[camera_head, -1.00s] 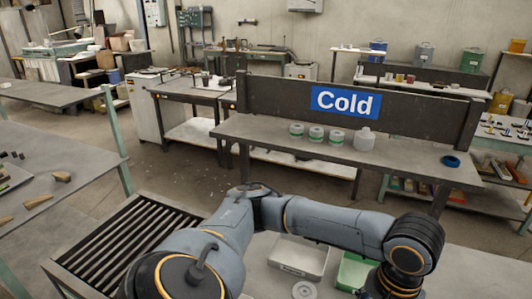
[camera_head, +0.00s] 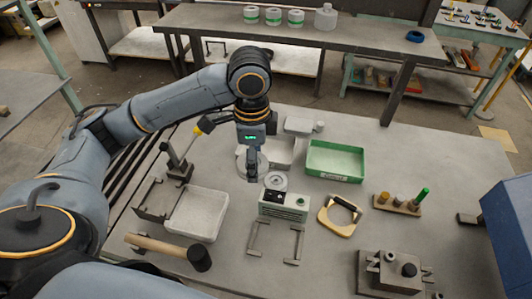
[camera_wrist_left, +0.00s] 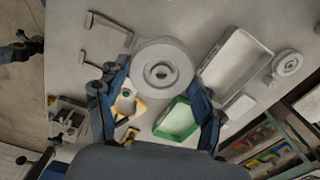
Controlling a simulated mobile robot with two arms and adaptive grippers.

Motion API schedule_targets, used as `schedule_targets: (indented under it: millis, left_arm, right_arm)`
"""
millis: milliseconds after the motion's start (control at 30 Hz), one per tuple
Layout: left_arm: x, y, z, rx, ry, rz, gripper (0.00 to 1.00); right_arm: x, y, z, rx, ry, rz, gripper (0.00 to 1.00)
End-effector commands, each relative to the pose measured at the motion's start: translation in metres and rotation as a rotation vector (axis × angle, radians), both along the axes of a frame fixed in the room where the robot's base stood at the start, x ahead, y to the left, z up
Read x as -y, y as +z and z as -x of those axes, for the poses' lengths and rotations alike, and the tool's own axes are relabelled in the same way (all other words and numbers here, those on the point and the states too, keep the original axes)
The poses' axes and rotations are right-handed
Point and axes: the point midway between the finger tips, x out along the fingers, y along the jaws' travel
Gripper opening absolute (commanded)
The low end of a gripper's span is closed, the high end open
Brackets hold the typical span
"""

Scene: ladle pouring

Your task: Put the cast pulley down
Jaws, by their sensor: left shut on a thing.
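The cast pulley (camera_wrist_left: 161,73) is a grey disc with a raised rim and a dark hub hole. In the left wrist view it sits between the two fingertips of my left gripper (camera_wrist_left: 158,84). In the head view my left gripper (camera_head: 252,178) points down over the workbench, shut on the pulley, whose pale rim (camera_head: 242,161) shows partly behind the fingers. I cannot tell how far the pulley is above the bench. My right gripper is not in view.
A boxed instrument (camera_head: 284,209) with a round grey disc (camera_head: 275,181) stands right of the gripper. A grey tray (camera_head: 293,152) and green tray (camera_head: 335,177) lie behind. A pale tray (camera_head: 198,235) and mallet (camera_head: 160,246) lie front left.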

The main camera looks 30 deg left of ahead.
Motion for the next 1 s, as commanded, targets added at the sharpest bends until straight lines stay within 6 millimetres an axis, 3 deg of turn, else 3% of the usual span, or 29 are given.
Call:
schedule_targets:
  millis: [300,500,667,1000]
  left_arm:
    - [-0.023,-0.006,-0.019,-0.006,-0.518,0.0,0.29]
    - [-0.031,-0.007,-0.025,-0.008,-0.717,0.001,0.29]
    - [-0.033,-0.009,-0.033,-0.009,-0.773,0.004,0.29]
    - [-0.042,-0.037,-0.1,-0.01,-0.775,0.004,0.29]
  right_arm:
    - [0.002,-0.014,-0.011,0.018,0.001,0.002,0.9]
    - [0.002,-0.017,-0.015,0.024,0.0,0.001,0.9]
    - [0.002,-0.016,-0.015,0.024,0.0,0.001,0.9]
    - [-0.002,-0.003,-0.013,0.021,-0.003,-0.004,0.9]
